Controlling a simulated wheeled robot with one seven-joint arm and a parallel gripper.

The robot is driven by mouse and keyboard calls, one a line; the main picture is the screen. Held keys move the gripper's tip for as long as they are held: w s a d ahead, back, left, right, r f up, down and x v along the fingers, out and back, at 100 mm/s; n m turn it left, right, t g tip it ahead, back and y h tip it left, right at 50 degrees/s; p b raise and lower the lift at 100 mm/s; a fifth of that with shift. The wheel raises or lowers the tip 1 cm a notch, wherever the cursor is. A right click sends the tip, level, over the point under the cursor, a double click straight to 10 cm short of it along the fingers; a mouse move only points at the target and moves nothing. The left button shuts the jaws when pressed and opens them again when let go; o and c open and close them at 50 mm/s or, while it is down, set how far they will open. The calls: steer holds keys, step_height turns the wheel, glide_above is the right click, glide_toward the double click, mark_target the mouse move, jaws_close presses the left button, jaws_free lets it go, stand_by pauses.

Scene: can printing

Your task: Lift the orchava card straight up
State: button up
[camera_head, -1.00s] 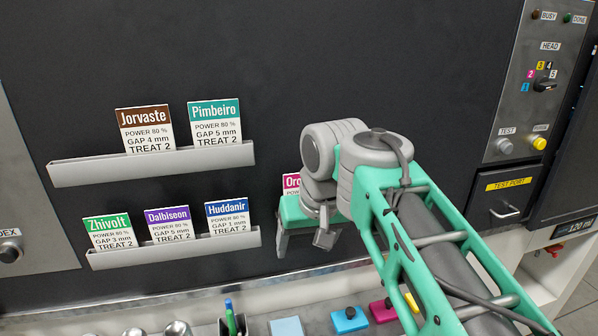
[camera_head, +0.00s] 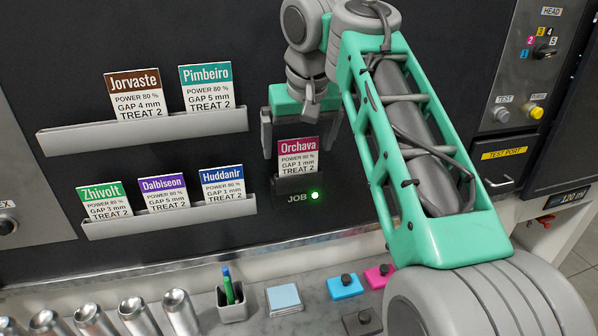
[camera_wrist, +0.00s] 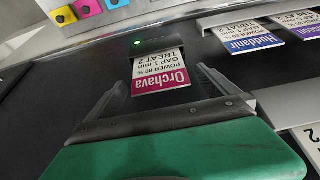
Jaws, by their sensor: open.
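The Orchava card (camera_head: 298,158) has a magenta header and stands upright in the small dark JOB holder (camera_head: 296,184) on the black panel. The holder's green light is lit. My gripper (camera_head: 300,142) is above and around the card's upper part, open, with a finger to each side. In the wrist view the Orchava card (camera_wrist: 160,75) appears upside down between the two open fingers of my gripper (camera_wrist: 165,88). The fingers look apart from the card's edges.
Left of the holder, a lower rack (camera_head: 170,222) holds the Zhivolt, Dalbiseon and Huddanir cards. An upper rack (camera_head: 135,132) holds Jorvaste and Pimbeiro. Below is a counter with a pen cup (camera_head: 231,305), blue notes (camera_head: 284,299), coloured blocks and several metal cans (camera_head: 180,312).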

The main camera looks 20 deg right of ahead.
steer(key=c, duration=1.9)
